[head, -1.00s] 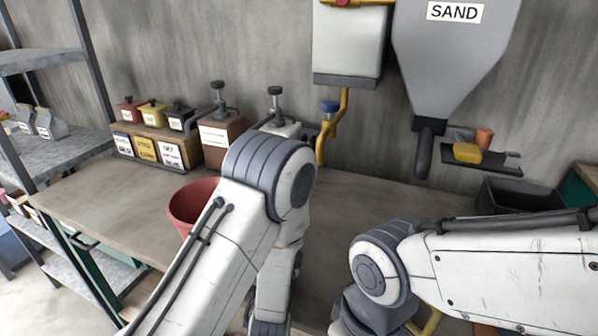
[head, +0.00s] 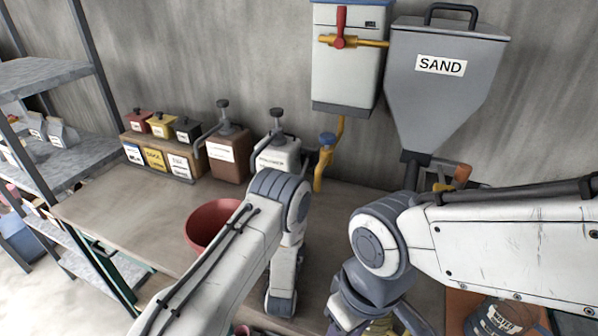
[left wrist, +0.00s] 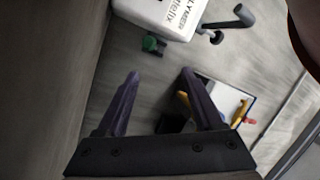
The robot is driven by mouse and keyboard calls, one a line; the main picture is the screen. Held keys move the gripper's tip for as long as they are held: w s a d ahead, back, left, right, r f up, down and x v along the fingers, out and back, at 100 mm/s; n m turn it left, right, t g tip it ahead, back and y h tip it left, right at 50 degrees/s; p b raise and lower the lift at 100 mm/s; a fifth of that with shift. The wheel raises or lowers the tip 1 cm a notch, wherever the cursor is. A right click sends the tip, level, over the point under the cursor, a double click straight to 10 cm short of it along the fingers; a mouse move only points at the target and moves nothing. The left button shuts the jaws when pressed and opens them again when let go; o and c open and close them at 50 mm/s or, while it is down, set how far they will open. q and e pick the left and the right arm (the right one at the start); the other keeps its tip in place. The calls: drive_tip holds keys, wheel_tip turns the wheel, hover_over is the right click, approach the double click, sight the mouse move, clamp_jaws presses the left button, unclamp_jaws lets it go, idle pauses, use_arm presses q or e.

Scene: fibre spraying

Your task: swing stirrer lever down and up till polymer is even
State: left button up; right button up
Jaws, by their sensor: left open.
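A white polymer container (head: 278,158) with a dark knob on top stands at the back of the bench; my left arm covers its lower part. In the left wrist view the white container (left wrist: 165,15) is at the top, its label partly cut off, with a grey bent lever or spout (left wrist: 232,22) beside it. My left gripper (left wrist: 160,76) is open, with nothing between its fingers, apart from the container. In the head view its fingers are hidden. My right gripper (head: 378,322) is at the bottom edge, partly cut off; its jaws are unclear.
A red bucket (head: 208,224) stands on the bench left of my left arm. A brown container (head: 228,152) and small coloured boxes (head: 160,128) stand behind. A white tank (head: 345,70) with a red handle and a grey SAND hopper (head: 437,85) hang on the wall. The bench's left part is clear.

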use_arm(q)
drive_tip(key=shift+p+x, duration=0.8)
drive_tip(key=p, duration=0.2)
approach(303, 172)
drive_tip(key=w, duration=0.6)
drive_tip(key=shift+a+f, duration=0.15)
drive_tip(key=shift+a, duration=0.2)
drive_tip(key=shift+w, duration=0.7)
use_arm(e)
drive_tip(key=shift+r, duration=2.4)
use_arm(q)
clamp_jaws()
drive_tip(key=shift+d, duration=0.1)
